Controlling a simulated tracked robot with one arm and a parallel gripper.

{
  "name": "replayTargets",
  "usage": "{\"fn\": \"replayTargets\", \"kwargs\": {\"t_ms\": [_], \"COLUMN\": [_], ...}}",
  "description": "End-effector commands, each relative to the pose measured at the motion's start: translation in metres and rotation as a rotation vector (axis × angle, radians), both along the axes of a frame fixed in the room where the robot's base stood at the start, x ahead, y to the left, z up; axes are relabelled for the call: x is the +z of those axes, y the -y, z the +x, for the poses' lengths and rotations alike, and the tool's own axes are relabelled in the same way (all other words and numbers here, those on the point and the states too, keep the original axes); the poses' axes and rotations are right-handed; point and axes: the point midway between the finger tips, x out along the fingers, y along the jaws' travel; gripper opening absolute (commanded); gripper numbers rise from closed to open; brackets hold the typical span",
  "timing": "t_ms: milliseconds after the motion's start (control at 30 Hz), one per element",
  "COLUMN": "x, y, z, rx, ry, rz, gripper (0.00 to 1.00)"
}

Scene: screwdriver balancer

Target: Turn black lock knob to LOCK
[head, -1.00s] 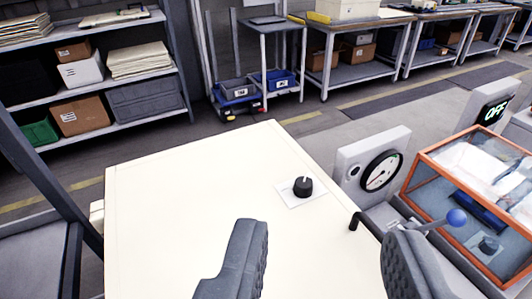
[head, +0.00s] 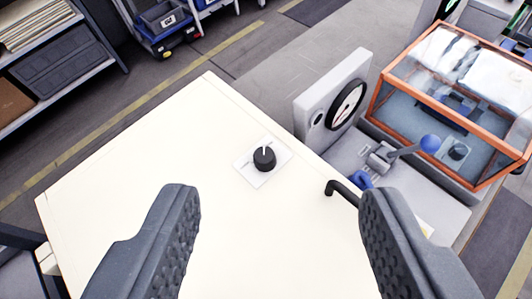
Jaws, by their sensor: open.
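The black lock knob (head: 264,159) stands on a small white plate (head: 247,171) on the cream table top. A white pointer line shows on its top, pointing roughly up in the picture. Any lettering on the plate is too small to read. My gripper (head: 278,195) is open and empty, its two dark ridged fingers spread wide at the bottom of the head view. The knob is beyond the fingertips, between them in the picture and apart from both.
The cream table (head: 130,190) is mostly clear. Right of the knob are a black bent handle (head: 342,190), a round gauge (head: 345,105) on a grey housing, a blue-ball lever (head: 429,144) and an orange-framed clear case (head: 455,105). A shelf stands at upper left.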

Motion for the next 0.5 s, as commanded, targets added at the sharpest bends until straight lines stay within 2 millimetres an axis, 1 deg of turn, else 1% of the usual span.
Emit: {"fn": "replayTargets", "kwargs": {"t_ms": [33, 233, 500], "x": [0.005, -0.004, -0.025], "y": [0.0, -0.004, -0.013], "z": [0.013, 0.049, 0.092], "rx": [-0.02, -0.107, -0.228], "ry": [-0.032, -0.147, -0.3], "rz": [0.008, 0.05, 0.098], "gripper": [0.52, 0.52, 0.52]}}
